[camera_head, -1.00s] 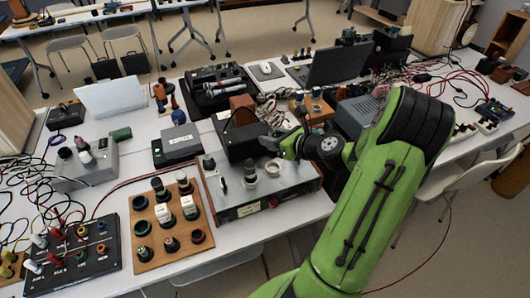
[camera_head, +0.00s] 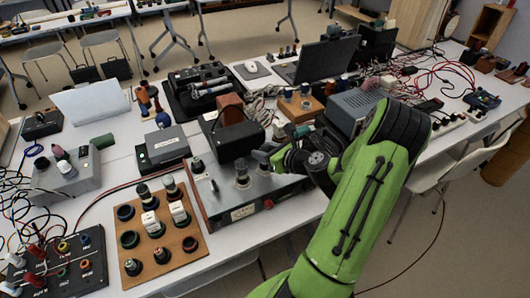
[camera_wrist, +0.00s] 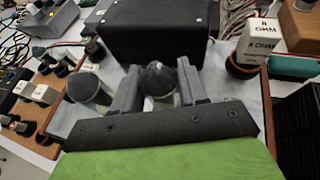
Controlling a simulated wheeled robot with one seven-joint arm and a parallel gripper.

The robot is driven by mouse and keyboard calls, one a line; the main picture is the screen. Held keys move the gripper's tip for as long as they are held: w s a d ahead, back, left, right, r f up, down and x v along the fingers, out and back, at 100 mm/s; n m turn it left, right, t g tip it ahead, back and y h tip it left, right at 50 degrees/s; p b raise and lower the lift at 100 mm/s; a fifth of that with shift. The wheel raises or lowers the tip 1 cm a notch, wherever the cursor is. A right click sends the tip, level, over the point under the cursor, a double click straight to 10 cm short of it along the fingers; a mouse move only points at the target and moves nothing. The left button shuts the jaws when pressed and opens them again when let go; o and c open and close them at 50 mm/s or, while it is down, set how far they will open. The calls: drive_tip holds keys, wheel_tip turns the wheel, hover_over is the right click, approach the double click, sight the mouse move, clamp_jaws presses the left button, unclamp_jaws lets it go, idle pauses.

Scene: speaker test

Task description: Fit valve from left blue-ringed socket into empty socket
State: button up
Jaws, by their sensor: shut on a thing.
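My gripper (camera_wrist: 158,88) is shut on a dark-topped valve (camera_wrist: 159,77), which stands between its two grey fingers in the wrist view. I cannot tell if the held valve is seated. A wooden block (camera_head: 318,106) with blue-ringed sockets (camera_head: 305,103) stands behind.
A black box (camera_head: 232,137) stands close behind the metal box. A wooden panel (camera_head: 187,258) with several sockets lies to the left. A grey instrument (camera_head: 355,110) is near my arm at right.

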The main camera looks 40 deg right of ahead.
drive_tip(key=shift+f, duration=0.1)
drive_tip(key=shift+f, duration=0.1)
drive_tip(key=o, duration=1.1)
drive_tip(key=shift+c, duration=0.2)
drive_tip(key=r+p+v, duration=0.1)
drive_tip(key=p+v, duration=0.1)
drive_tip(key=v, duration=1)
drive_tip(key=w+a+r+n+g+y, duration=0.1)
drive_tip(key=a+n+g, duration=0.3)
drive_tip(key=a+n, duration=0.5)
drive_tip(key=w+a+r+n+g+y, duration=0.2)
drive_tip(key=a+n+g, duration=0.2)
drive_tip(key=a+n, duration=0.55)
drive_tip(key=s+a+r+n+h, duration=0.1)
drive_tip(key=s+a+r+n, duration=0.3)
drive_tip(key=s+n, duration=0.2)
drive_tip(key=s+a+r+n+h, duration=0.2)
drive_tip(key=s+a+r+n, duration=0.2)
drive_tip(key=n, duration=0.7)
drive_tip(key=shift+s+r, duration=0.5)
drive_tip(key=shift+s, duration=0.55)
